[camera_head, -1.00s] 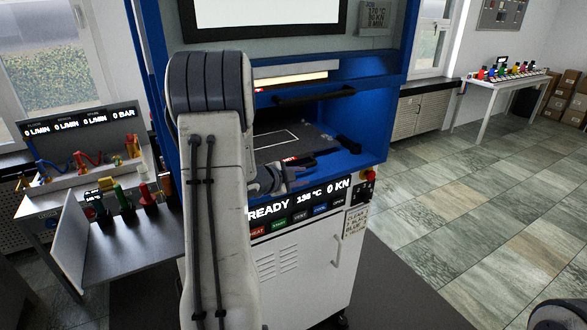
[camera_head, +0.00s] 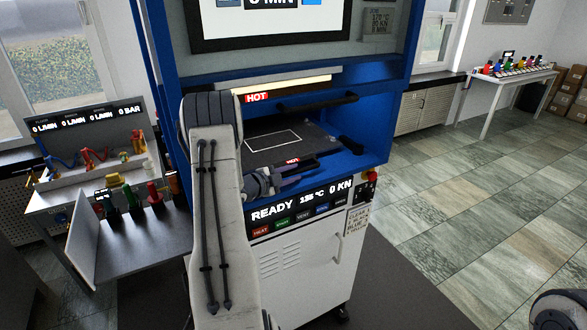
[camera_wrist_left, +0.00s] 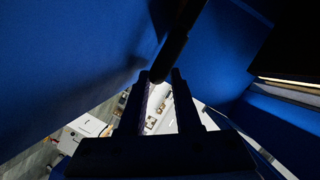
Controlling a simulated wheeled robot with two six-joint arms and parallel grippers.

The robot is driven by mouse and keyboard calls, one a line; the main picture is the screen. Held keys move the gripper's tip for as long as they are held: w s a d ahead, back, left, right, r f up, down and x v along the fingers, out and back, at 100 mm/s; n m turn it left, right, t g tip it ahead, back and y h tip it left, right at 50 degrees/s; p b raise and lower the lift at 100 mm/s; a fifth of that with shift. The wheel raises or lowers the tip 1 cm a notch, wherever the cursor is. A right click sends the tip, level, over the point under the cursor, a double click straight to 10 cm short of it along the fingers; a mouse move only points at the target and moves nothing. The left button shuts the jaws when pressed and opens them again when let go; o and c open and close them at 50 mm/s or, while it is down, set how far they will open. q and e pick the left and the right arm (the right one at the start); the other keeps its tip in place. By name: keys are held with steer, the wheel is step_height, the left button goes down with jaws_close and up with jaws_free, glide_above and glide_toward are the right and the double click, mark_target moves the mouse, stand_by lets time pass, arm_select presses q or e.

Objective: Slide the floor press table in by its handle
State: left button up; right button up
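The floor press (camera_head: 285,215) is a white cabinet with a blue frame. Its dark table (camera_head: 285,142), with a white rectangle outline and a red HOT label at its front, sits in the lower opening. A black handle (camera_head: 349,145) shows at the table's right front. My left gripper (camera_head: 312,170) is at the table's front edge, left of the handle's visible end. In the left wrist view, a dark bar, apparently the handle (camera_wrist_left: 175,45), ends close to the tips of the two separated fingers (camera_wrist_left: 157,82). I cannot tell whether they touch it. My right gripper is out of view.
Another black bar (camera_head: 316,101) is above the table, near a second HOT label. Blue side walls flank the opening. A side bench (camera_head: 140,240) with coloured fittings stands close on the left. The floor to the right (camera_head: 450,200) is clear.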

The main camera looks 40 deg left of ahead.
arm_select(q)
steer(key=shift+w+f, duration=0.1)
steer(key=shift+w, duration=0.35)
jaws_close()
stand_by(1.1)
